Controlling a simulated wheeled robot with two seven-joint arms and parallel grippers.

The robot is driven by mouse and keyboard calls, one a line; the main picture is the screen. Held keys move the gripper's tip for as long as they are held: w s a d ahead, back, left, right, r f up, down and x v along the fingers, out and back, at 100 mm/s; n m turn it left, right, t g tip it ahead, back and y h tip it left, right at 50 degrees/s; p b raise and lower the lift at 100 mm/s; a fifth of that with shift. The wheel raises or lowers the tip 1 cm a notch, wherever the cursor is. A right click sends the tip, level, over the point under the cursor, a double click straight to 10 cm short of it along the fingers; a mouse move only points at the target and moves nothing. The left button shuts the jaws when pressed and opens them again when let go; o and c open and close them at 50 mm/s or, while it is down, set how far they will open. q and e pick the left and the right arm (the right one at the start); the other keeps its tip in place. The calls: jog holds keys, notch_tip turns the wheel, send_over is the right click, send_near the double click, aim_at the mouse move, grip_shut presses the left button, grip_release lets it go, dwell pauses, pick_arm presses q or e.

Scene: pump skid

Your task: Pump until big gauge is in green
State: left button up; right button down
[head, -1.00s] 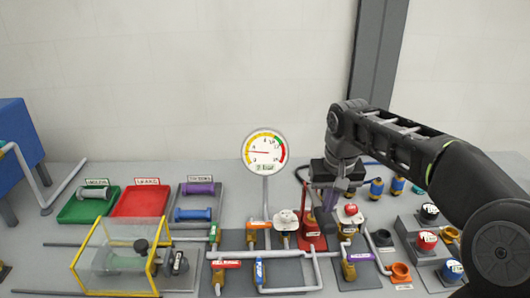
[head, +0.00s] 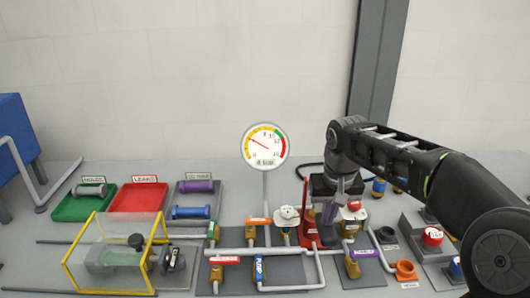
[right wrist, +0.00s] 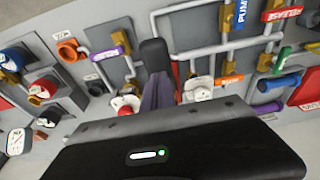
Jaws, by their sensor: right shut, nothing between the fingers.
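The big round gauge (head: 265,147) stands on a post at the middle of the skid. Its needle points up and left, toward the yellow part of the scale; green lies at the upper right and red at the right. The red pump (head: 308,232) stands right of the gauge post, with a red upright part showing beside my gripper. My right gripper (head: 331,212) is shut and empty, pointing down just right of the pump. My left gripper is out of view.
Pipes with an orange-handled valve (head: 258,222), a red release valve (head: 224,261) and a blue pump valve (head: 259,269) lie left of the pump. A purple-handled valve (head: 363,253) is at right. A clear yellow-framed box (head: 160,228) and trays stand at left.

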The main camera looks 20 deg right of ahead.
notch_tip(320, 180, down, 3)
jog(key=shift+r+b, duration=0.1)
jog(key=shift+b, duration=0.7)
jog(key=shift+r, duration=0.15)
notch_tip(320, 180, up, 8)
jog(key=p, duration=0.7)
jog(key=shift+r+p, duration=0.3)
jog(key=shift+r, duration=0.15)
jog(key=shift+f, duration=0.15)
